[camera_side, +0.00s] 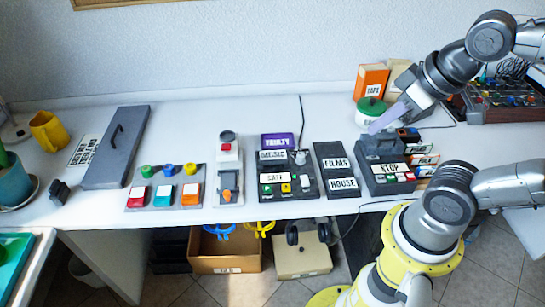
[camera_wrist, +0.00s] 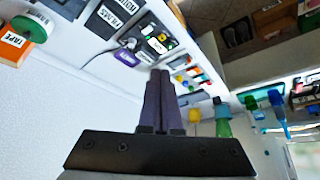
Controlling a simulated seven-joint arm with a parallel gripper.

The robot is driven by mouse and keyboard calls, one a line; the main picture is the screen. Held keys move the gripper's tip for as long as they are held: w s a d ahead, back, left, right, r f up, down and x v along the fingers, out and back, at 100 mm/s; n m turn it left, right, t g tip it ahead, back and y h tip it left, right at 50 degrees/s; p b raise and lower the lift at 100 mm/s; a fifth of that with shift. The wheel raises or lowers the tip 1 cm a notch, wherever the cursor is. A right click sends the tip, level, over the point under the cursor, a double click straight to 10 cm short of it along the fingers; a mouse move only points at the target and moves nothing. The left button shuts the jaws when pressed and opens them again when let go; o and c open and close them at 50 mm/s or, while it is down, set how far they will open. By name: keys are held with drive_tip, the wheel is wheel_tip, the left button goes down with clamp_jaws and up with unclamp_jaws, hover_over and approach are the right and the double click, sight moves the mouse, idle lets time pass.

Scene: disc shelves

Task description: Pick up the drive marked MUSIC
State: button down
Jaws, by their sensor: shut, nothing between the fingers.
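A label that seems to read MUSIC (camera_side: 272,155) is at the back of a dark box (camera_side: 283,178), in front of a purple block (camera_side: 279,141) with a white label. I cannot tell whether the MUSIC label is on a separate drive. The purple block also shows in the wrist view (camera_wrist: 127,57). My gripper (camera_side: 376,128) is up at the right, by the grey STOP device (camera_side: 380,147), well right of the MUSIC label. In the wrist view its two purple fingers (camera_wrist: 159,74) are together, with nothing between them.
A dark panel (camera_side: 329,160) with FILMS and HOUSE labels lies between the dark box and the STOP device. An orange TAPE box (camera_side: 371,80) and a green-lidded tub (camera_side: 371,106) stand behind my gripper.

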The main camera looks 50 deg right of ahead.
unclamp_jaws()
idle(0.5)
